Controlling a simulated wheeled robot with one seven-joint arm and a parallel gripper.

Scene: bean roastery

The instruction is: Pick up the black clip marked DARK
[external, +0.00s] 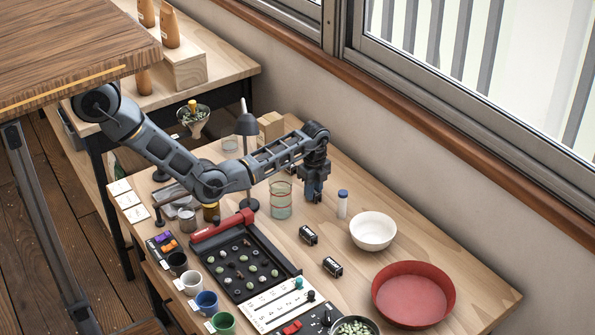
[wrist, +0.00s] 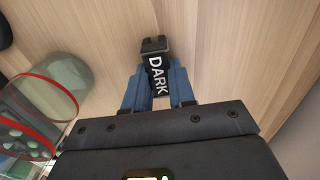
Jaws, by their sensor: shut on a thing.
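The black clip marked DARK (wrist: 157,72) sits between the two blue fingers of my gripper (wrist: 159,88), its white lettering facing the wrist camera. My gripper is shut on it. In the external view my gripper (external: 314,192) points down over the wooden table (external: 365,285), behind the glass cylinder and left of the white-bodied, blue-capped vial. The clip cannot be made out there. Whether it touches the tabletop cannot be told.
The glass cylinder (external: 281,200) with red rims stands close beside my gripper. The vial (external: 343,204), white bowl (external: 373,230) and red pan (external: 413,294) are to the right. Two other black clips (external: 308,235) (external: 332,267) lie in front. A black bean tray (external: 243,268) is front left.

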